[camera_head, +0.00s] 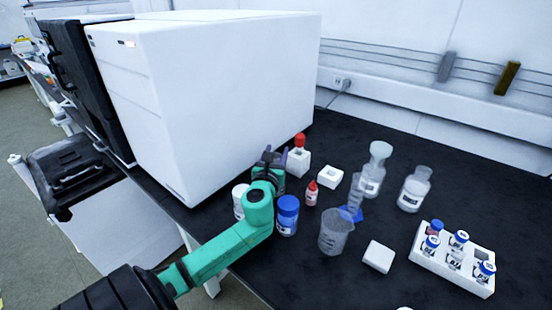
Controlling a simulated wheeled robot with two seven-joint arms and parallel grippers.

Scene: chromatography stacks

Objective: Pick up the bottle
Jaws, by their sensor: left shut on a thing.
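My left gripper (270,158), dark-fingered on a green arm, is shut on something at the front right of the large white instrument. The thing between its fingers is hidden, so I cannot tell which bottle it is. A bottle with a blue cap (288,208) stands just below the gripper in the picture. A white container (240,202) is partly hidden left of the arm. A small red-labelled bottle (311,194) stands to the right. A white item with a red top (299,157) is close beside the fingers. My right gripper is not in view.
The white instrument (215,100) blocks the back left. A clear beaker (336,232), clear bottles (414,189), white blocks (378,257) and a white rack (455,270) of blue-capped vials stand on the black bench (390,285). Bench space is free at the far right.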

